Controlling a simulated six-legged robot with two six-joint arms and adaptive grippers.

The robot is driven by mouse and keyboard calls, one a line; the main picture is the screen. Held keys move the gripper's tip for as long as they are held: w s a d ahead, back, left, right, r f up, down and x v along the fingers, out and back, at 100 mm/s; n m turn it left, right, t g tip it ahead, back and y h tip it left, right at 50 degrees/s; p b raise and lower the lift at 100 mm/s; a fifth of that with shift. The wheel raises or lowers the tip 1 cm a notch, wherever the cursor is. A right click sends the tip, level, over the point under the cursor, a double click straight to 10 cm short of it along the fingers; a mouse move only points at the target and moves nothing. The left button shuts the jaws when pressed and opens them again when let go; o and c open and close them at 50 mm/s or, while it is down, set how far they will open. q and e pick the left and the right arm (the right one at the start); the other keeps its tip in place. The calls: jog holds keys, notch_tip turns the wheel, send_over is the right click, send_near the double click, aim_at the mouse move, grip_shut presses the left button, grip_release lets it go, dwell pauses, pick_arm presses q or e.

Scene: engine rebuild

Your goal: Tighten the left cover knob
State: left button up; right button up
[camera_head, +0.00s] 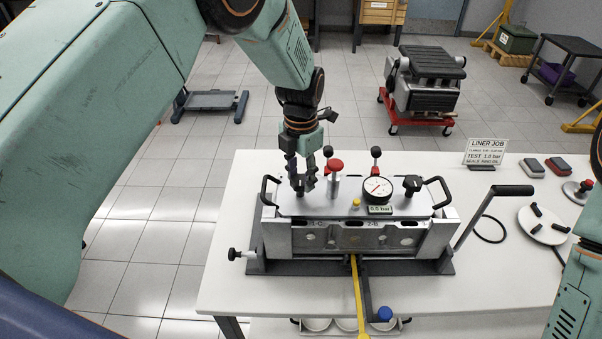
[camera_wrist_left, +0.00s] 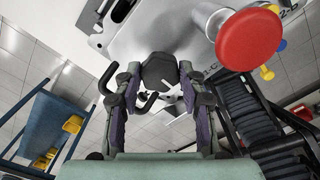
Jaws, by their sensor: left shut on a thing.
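My left gripper (camera_head: 303,180) points down over the left end of the grey cover plate (camera_head: 333,210) and is shut on the left cover knob. In the left wrist view the black knob (camera_wrist_left: 159,71) sits between the two fingers of the gripper (camera_wrist_left: 158,88). In the head view the fingers mostly hide this knob. A matching black right cover knob (camera_head: 412,184) stands free at the plate's right end. My right gripper is out of view; only part of the right arm shows at the right edge.
A red-topped valve (camera_head: 335,166) stands close to the right of my left gripper, also in the wrist view (camera_wrist_left: 249,39). A pressure gauge (camera_head: 377,190) reading 0.0 bar sits right of it. Black loop handles (camera_head: 268,186) flank the cover. A crank handle (camera_head: 505,190) stands at right.

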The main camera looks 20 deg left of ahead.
pick_arm(q)
jog(key=shift+d+r+m, duration=0.1)
jog(key=shift+r+m, duration=0.05)
jog(key=shift+m, duration=0.75)
jog(key=m+p, duration=0.1)
jog(key=m, duration=0.1)
jog(key=shift+w+m, duration=0.1)
jog(key=shift+m, duration=0.2)
jog(key=m+p, duration=0.1)
jog(key=m, duration=0.3)
jog(key=shift+m, duration=0.3)
jog(key=m, duration=0.3)
jog(key=shift+m, duration=0.3)
jog(key=m, duration=0.2)
jog(key=shift+m+p, duration=0.35)
jog(key=shift+m, duration=0.05)
jog(key=m, duration=0.2)
jog(key=shift+m, duration=0.3)
jog(key=m+p, duration=0.1)
jog(key=m, duration=0.3)
jog(key=shift+m, duration=0.3)
jog(key=m, duration=0.4)
jog(key=shift+m, duration=0.3)
jog(key=m, duration=0.4)
jog(key=shift+p, duration=0.4)
jog(key=m, duration=0.4)
jog(key=shift+m, duration=0.5)
